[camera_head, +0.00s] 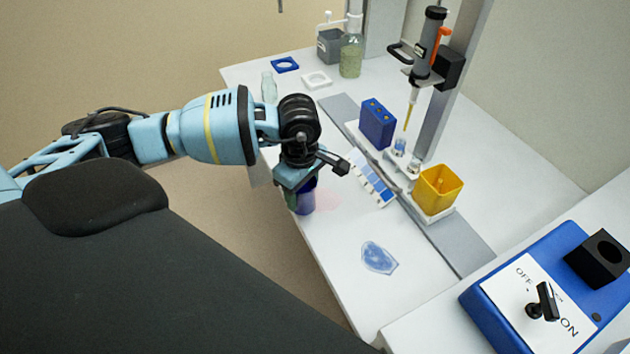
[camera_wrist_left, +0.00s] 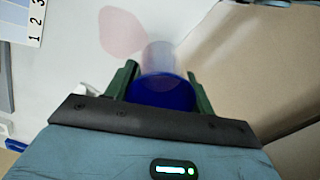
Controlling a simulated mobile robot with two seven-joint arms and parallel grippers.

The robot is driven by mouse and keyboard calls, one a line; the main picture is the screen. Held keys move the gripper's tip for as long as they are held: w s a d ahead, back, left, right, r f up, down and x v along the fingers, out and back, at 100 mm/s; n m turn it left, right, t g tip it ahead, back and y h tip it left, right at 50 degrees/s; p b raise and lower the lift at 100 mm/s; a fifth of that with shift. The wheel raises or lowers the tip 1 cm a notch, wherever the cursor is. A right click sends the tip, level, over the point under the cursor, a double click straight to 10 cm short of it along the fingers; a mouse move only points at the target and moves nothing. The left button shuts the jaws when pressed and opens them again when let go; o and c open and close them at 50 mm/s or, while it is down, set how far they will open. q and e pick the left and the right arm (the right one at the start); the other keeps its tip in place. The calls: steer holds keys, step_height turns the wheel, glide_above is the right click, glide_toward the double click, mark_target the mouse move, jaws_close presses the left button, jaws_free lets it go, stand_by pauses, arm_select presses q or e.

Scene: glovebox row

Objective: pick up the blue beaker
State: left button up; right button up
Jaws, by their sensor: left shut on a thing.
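The blue beaker (camera_head: 305,197) is at the left edge of the white table in the head view, below my left gripper (camera_head: 299,190). In the left wrist view the blue beaker (camera_wrist_left: 163,92) sits between the two green fingers of my left gripper (camera_wrist_left: 163,85), which is shut on it. Its lower part looks clear and pale. I cannot tell whether its base touches the table. My right gripper is not in view.
A pink patch (camera_head: 328,199) lies beside the beaker. A blue-white strip (camera_head: 373,180), a blue block (camera_head: 377,124), a yellow box (camera_head: 437,189) and a pipette stand (camera_head: 453,75) are to the right. A clear blue dish (camera_head: 379,257) lies nearer, with bare table around it.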

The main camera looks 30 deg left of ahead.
arm_select(q)
steer(key=s+a, duration=0.3)
steer(key=s, duration=0.5)
steer(key=shift+s+a+r+b, duration=0.3)
steer(key=shift+s+r+b, duration=0.05)
steer(key=shift+s+r, duration=0.1)
